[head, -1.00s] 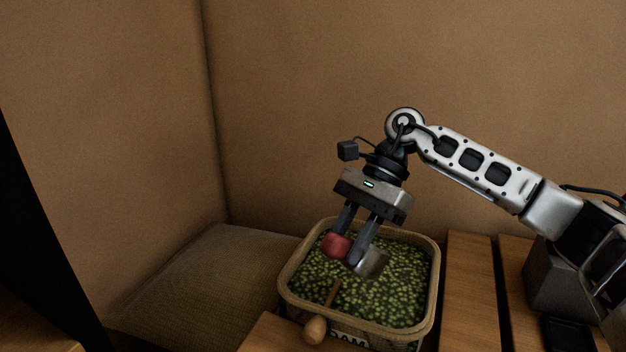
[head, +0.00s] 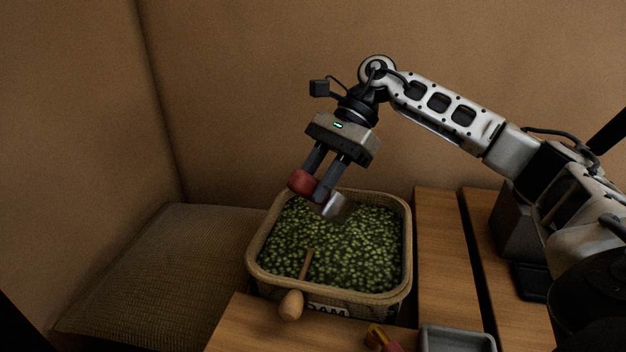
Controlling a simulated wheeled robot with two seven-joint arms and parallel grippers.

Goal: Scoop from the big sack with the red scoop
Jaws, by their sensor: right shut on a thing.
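The big sack (head: 405,262) stands open with a rolled rim and is filled with green beans (head: 345,258). My right gripper (head: 316,188) is shut on the red scoop (head: 301,182), with the red handle end to the left of the fingers. The scoop's grey metal pan (head: 338,206) hangs tilted over the back part of the sack, seemingly just above the beans. I cannot tell whether the pan holds any beans. My left gripper is not in view.
A wooden-handled tool (head: 291,304) leans in the sack over its front rim. A closed, lying sack (head: 160,265) is at left. Wooden slats (head: 447,250) run at right. A grey tray (head: 457,341) and a red-and-yellow item (head: 382,338) are at the front.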

